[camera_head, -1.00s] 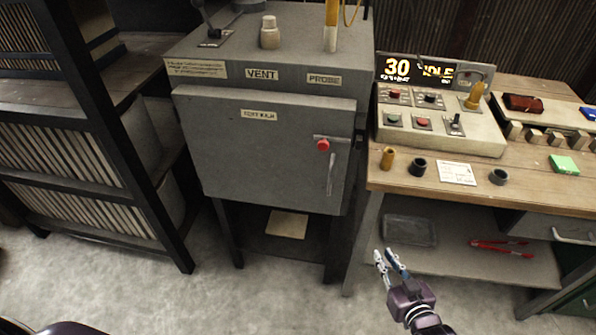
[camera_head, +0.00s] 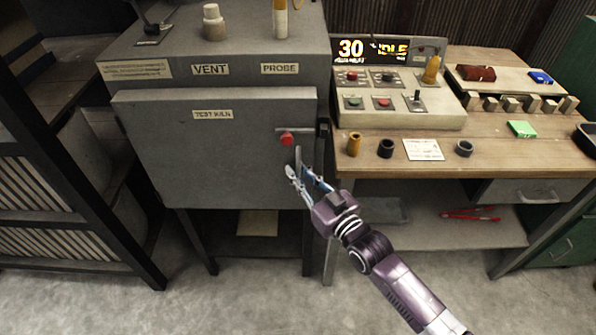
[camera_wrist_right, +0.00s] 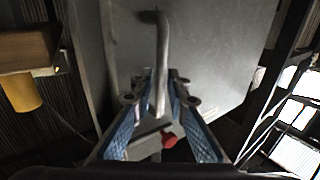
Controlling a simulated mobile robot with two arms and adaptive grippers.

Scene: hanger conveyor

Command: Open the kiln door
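The grey kiln (camera_head: 200,150) stands at the left centre in the head view, its front door closed. A slim upright metal handle (camera_head: 298,158) and a red button (camera_head: 287,139) are on the door's right side. My right gripper (camera_head: 305,172) is at the handle's lower part, in front of the door. In the right wrist view, the handle (camera_wrist_right: 161,55) runs between the two blue-padded fingers of the right gripper (camera_wrist_right: 161,85). The fingers are apart, with a small gap seen on each side of the handle. The red button (camera_wrist_right: 168,140) shows below it. My left gripper is out of view.
A wooden workbench (camera_head: 500,155) stands right of the kiln, with a control panel (camera_head: 400,105), a display reading "30 IDLE" (camera_head: 375,50) and small cylinders. A dark rack (camera_head: 75,170) stands close on the left. The floor in front of the kiln is clear.

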